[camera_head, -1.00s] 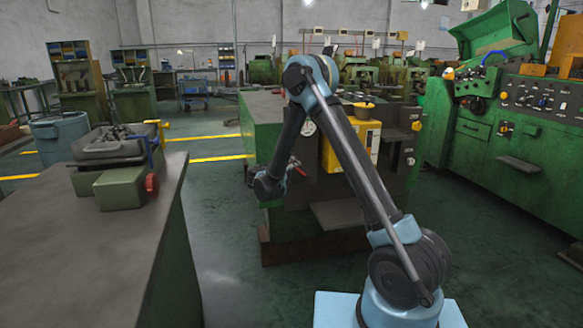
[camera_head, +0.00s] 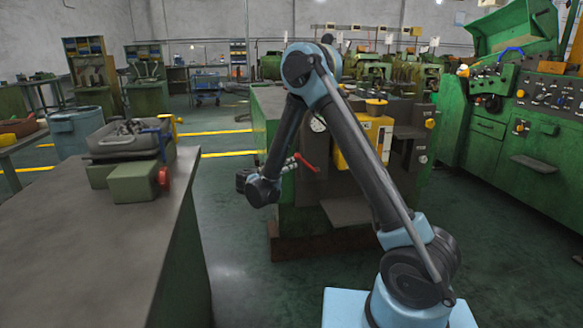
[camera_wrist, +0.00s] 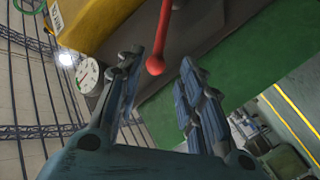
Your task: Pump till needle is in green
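The red lever (camera_head: 306,163) sticks out from the front of the green machine in the head view. In the wrist view the red lever (camera_wrist: 162,40), with a ball end, points down into the gap between my fingertips. My gripper (camera_wrist: 160,62) is open, with one finger on each side of the ball's line; contact cannot be told.
A yellow box (camera_head: 362,145) is on the machine beside the gauge. A workbench (camera_head: 80,235) with a grey tray (camera_head: 125,143) stands at left. A green control machine (camera_head: 520,140) stands at right. The floor between bench and machine is clear.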

